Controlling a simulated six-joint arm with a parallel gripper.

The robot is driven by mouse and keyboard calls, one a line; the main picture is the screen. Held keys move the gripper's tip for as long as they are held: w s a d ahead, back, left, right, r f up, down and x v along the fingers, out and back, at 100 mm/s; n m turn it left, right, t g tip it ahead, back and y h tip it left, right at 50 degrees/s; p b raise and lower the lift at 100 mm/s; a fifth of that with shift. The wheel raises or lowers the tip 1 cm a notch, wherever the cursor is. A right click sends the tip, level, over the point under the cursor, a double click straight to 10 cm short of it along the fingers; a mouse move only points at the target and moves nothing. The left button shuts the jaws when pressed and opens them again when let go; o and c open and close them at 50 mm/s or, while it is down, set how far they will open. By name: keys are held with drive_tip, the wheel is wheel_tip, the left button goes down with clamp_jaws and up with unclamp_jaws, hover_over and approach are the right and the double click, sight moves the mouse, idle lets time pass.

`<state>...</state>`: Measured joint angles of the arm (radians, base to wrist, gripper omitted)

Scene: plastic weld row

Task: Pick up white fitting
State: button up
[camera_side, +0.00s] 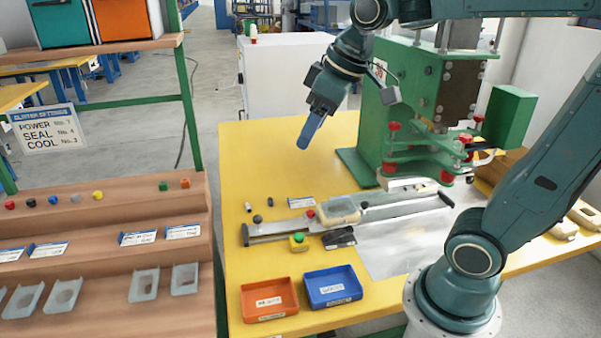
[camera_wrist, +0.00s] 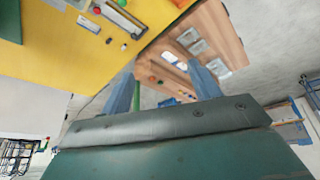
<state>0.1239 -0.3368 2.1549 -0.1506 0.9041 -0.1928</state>
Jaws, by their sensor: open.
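Several small coloured fittings lie in a row on the brown stepped rack at the left of the side view. A pale grey-white one (camera_side: 75,199) sits between a blue one (camera_side: 53,200) and a yellow one (camera_side: 98,195). A small white cylinder (camera_side: 248,207) also stands on the yellow table; I cannot tell which is the white fitting. My gripper (camera_side: 312,132) hangs high above the table's back left, apart from everything. In the wrist view its blue fingers (camera_wrist: 163,88) are spread and empty, with the rack beyond them.
A green press (camera_side: 380,125) stands at the back right of the table. A metal slide carries a pale tray (camera_side: 340,210). Orange (camera_side: 269,299) and blue (camera_side: 333,287) bins are at the front. A green post (camera_side: 190,110) rises beside the rack. The table's back left is clear.

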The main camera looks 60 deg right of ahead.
drive_tip(key=w+d+f+n+g+y, duration=0.1)
drive_tip(key=w+d+f+n, duration=0.3)
drive_tip(key=w, duration=0.6)
drive_tip(key=w+d+f, duration=0.3)
drive_tip(key=w+d, duration=0.2)
drive_tip(key=w, duration=0.6)
drive_tip(key=w+d+f+n, duration=0.1)
drive_tip(key=w+d+f, duration=0.2)
drive_tip(key=f, duration=0.4)
drive_tip(key=w+d+f+n+y, duration=0.1)
drive_tip(key=w+d+f, duration=0.2)
drive_tip(key=d+f, duration=0.3)
drive_tip(key=w+d+f+n+g+y, duration=0.1)
drive_tip(key=d+f, duration=0.3)
drive_tip(key=f, duration=0.4)
drive_tip(key=shift+w+d+f+n, duration=0.3)
drive_tip(key=shift+w+n, duration=0.1)
drive_tip(key=shift+w, duration=0.5)
hover_over(249, 205)
drive_tip(key=s+d, duration=0.2)
drive_tip(key=shift+w+f, duration=0.1)
drive_tip(key=shift+f, duration=3.8)
drive_tip(key=shift+f, duration=0.1)
drive_tip(key=shift+x, duration=2.45)
